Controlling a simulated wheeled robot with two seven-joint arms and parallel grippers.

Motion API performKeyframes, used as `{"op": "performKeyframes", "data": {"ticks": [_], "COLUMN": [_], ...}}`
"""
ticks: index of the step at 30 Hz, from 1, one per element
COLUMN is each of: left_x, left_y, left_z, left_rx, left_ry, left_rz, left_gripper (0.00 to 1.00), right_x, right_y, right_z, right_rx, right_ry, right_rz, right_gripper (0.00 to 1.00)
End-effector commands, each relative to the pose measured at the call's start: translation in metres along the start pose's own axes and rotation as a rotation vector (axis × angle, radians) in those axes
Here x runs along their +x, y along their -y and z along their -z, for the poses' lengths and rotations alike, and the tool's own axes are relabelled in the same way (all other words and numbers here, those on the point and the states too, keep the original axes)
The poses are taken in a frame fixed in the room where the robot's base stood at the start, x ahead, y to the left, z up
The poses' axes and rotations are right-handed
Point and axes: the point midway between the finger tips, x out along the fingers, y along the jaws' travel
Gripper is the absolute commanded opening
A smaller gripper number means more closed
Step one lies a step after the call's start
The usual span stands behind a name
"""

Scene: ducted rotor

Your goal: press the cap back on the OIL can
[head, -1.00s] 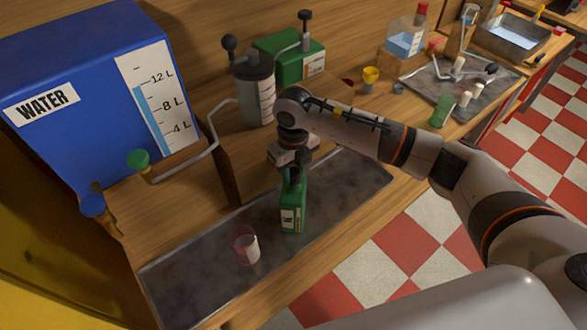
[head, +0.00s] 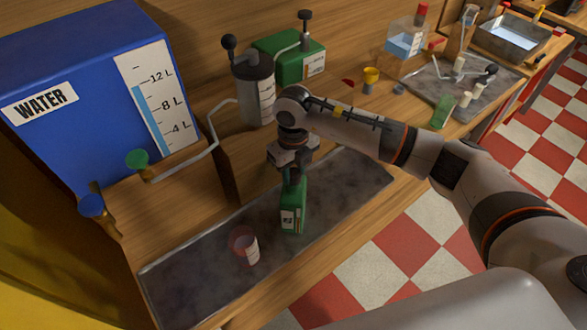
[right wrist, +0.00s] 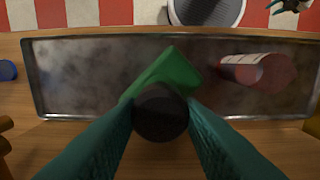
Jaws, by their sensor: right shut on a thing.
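A green can (head: 292,212) with a pale label stands upright on the dark metal tray (head: 345,195); its lettering is too small to read. In the right wrist view the can's green body (right wrist: 172,72) shows beyond a dark round cap (right wrist: 160,112). My right gripper (head: 293,176) is directly over the can, pointing down. In the right wrist view its two teal fingers (right wrist: 160,118) are shut on the cap from both sides. The cap hides the can's neck, so I cannot tell whether it is seated. My left gripper is not in view.
A blue water tank (head: 85,85), a grey pump cylinder (head: 254,92) and a green box (head: 275,50) stand behind. The tray's left and right parts are mostly clear.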

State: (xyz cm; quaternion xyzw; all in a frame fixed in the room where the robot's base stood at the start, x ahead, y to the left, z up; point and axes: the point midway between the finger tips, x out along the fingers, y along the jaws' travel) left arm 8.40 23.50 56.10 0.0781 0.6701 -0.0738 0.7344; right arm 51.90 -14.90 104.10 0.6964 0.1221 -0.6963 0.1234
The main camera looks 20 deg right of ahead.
Motion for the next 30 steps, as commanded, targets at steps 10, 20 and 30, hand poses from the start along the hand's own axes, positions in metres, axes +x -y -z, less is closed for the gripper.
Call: {"op": "performKeyframes", "data": {"ticks": [10, 20, 30], "left_x": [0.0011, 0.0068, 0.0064], "left_y": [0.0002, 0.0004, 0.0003], "left_z": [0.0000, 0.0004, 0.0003], "left_rx": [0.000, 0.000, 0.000], "left_ry": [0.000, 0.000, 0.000], "left_rz": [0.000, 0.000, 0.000], "left_gripper": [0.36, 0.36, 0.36], "right_x": [0.0006, 0.0032, 0.0027], "right_y": [-0.0001, -0.0001, -0.0001], "right_z": [0.0001, 0.0002, 0.0001], "right_rx": [0.000, 0.000, 0.000], "right_ry": [0.000, -0.001, 0.000], "right_rz": [0.000, 0.000, 0.000], "right_gripper": [0.13, 0.13, 0.13]}}
